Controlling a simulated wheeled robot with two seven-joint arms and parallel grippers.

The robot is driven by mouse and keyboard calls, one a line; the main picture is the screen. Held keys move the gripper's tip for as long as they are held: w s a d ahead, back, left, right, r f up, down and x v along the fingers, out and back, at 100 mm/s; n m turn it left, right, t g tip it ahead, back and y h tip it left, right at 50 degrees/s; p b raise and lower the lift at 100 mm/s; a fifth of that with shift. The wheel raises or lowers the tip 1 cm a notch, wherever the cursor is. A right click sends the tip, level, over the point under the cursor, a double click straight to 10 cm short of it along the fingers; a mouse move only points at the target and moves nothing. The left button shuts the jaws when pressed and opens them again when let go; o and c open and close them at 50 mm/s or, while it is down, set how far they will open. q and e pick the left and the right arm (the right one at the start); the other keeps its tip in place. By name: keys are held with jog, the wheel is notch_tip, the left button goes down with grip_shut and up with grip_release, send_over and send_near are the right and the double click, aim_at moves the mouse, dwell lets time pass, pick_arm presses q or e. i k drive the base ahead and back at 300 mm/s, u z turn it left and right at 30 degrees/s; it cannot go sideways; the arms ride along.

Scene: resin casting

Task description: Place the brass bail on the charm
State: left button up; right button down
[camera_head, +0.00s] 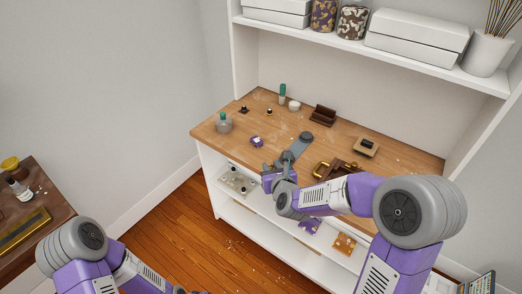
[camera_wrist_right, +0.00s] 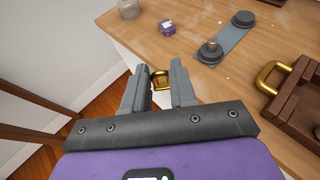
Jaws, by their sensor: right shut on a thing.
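My right gripper (camera_head: 268,172) is in front of the worktop's front edge. In the right wrist view its two fingers (camera_wrist_right: 160,84) are closed in around a small brass loop, the brass bail (camera_wrist_right: 161,76), which shows between them. The bail is partly hidden by the fingers. I cannot tell for sure which piece is the charm. My left gripper is barely in view at the bottom edge.
A purple box (camera_wrist_right: 167,27) stands on the wooden worktop (camera_head: 330,138) left of the strip. A brown case (camera_wrist_right: 292,95) with a brass handle (camera_wrist_right: 272,78) is to the right. A bottle (camera_head: 224,124) stands at the left end. A white shelf (camera_head: 345,45) hangs above.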

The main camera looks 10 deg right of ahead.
aim_at(257, 139)
jog(key=u, duration=1.85)
jog(key=i, duration=0.9)
jog(key=z, duration=1.85)
